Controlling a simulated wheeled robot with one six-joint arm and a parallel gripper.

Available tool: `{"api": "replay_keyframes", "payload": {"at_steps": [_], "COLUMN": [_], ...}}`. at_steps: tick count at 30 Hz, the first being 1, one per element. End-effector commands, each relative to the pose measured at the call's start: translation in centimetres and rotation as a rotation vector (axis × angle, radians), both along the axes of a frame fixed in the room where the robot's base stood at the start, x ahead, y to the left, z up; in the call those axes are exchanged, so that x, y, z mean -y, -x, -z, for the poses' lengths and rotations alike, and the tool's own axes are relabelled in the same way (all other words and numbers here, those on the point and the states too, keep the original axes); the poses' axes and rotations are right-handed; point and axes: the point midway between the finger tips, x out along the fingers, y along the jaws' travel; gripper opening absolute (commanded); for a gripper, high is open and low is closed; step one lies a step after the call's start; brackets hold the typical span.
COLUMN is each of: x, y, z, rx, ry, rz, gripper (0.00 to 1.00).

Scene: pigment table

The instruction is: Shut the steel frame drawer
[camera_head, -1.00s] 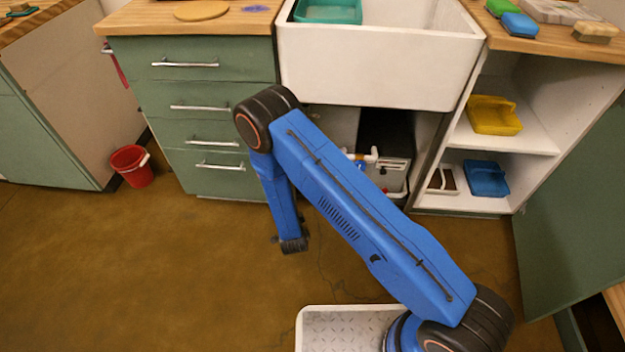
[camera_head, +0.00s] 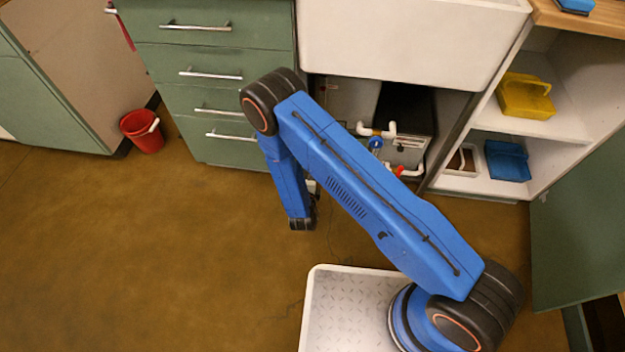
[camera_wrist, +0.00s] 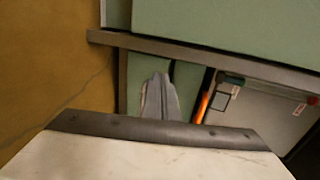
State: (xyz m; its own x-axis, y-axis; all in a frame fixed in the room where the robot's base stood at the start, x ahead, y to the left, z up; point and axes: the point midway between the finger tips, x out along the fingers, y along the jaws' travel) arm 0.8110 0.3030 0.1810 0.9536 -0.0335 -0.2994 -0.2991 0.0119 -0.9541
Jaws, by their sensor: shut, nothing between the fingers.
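The green drawer unit (camera_head: 245,55) stands left of the sink in the head view, with several drawers and bar handles. Its fronts look close to flush, and I cannot tell which drawer is the steel frame drawer or whether one stands out. In the wrist view, a grey metal rail (camera_wrist: 200,58) crosses in front of green panels (camera_wrist: 230,22). My gripper (camera_wrist: 160,85) shows there as a grey tapered shape, shut and empty, its tip near the rail; I cannot tell whether it touches.
A white sink (camera_head: 410,40) is right of the drawers, with white pipes (camera_head: 378,130) below it. Open shelves hold a yellow tray (camera_head: 527,96) and a blue tray (camera_head: 507,160). A red bucket (camera_head: 143,131) stands at left. The brown floor (camera_head: 130,260) in front is clear.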

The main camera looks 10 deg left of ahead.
Motion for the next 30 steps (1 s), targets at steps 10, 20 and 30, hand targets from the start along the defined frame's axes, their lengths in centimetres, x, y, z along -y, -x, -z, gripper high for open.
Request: {"api": "replay_keyframes", "payload": {"at_steps": [10, 20, 30], "x": [0.3, 0.3, 0.3], "y": [-5.5, -7.4, -7.6], "z": [1.1, 1.1, 1.1], "rx": [0.000, -0.001, -0.001], "ry": [0.000, 0.002, 0.001], "rz": [0.001, -0.002, -0.001], "gripper": [0.00, 0.00, 0.00]}}
